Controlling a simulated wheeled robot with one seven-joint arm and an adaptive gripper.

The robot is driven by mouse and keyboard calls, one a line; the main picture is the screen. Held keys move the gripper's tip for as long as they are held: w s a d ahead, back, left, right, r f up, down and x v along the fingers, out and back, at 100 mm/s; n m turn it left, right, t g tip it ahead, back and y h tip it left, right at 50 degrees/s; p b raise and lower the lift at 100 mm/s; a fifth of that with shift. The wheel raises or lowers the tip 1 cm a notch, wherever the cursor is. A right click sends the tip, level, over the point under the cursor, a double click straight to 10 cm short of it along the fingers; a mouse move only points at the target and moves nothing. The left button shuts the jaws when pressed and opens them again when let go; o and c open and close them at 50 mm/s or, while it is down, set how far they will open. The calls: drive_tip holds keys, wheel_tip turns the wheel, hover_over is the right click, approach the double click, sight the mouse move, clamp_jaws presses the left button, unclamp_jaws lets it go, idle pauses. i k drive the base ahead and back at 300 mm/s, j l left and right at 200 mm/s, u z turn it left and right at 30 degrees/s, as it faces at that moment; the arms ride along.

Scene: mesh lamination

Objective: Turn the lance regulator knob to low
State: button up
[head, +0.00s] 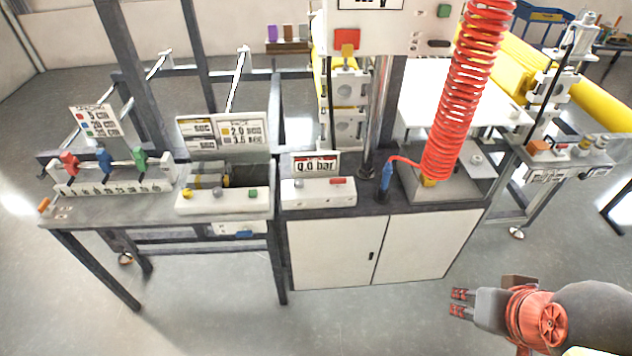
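A white box (319,195) stands on the dark top of the white cabinet, below a sign reading about "9.0 bar"; the first digit is unclear. A small grey knob (299,184) sits at its left end, and a red part (341,181) at its right. I take the grey knob for the regulator knob; its pointer setting is too small to read. A blue lance (386,177) stands upright right of the box, joined to a red coiled hose (465,95). My gripper (458,302) is at the lower right, far from the knob, its fingers apart and empty.
The left table holds a white control box (222,200) with coloured buttons and a rack with red, blue and green clamps (104,161). White cabinet doors (330,252) face me. Floor in front is clear.

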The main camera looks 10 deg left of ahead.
sight(299, 183)
drive_tip(key=i+j, duration=0.15)
drive_tip(key=j, duration=0.2)
drive_tip(key=i+j, duration=0.35)
drive_tip(key=j, duration=0.3)
drive_tip(key=i+j, duration=0.2)
drive_tip(key=j, duration=0.15)
drive_tip(key=k+u, duration=0.05)
